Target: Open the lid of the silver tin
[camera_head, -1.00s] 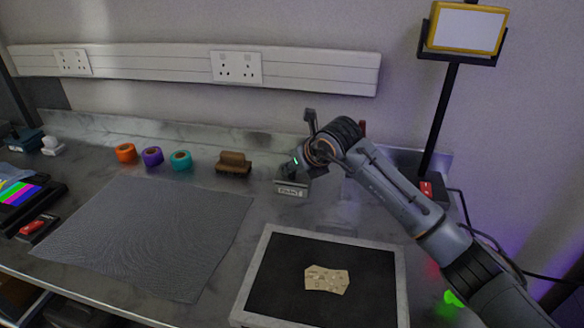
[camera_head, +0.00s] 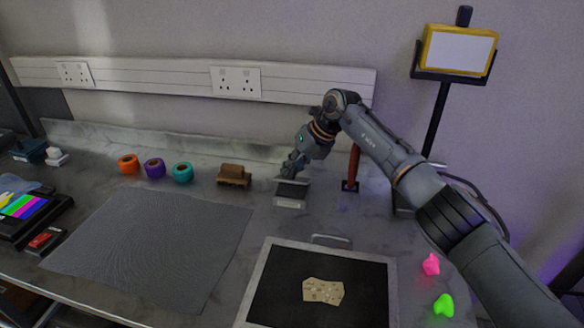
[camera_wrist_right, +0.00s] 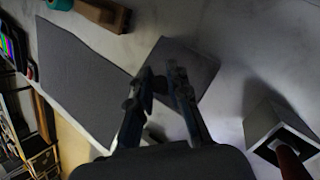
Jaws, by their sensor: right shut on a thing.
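The silver tin (camera_head: 290,203) is a small grey box near the back middle of the bench. Its upper face looks dark in the head view, and I cannot tell whether that is the lid or the inside. In the right wrist view the tin (camera_wrist_right: 197,70) is a grey panel just beyond the fingers. My right gripper (camera_head: 290,168) points down at the tin's back edge and is shut on what looks like the lid's edge; the wrist view (camera_wrist_right: 165,88) shows the fingertips close together there. The contact is blurred. My left gripper is not in view.
A brown block (camera_head: 234,175) and teal (camera_head: 182,172), purple (camera_head: 154,168) and orange (camera_head: 128,164) rolls stand left. A red-handled tool (camera_head: 353,165) stands right of the tin. A grey mat (camera_head: 150,240) and framed black tray (camera_head: 265,285) lie in front.

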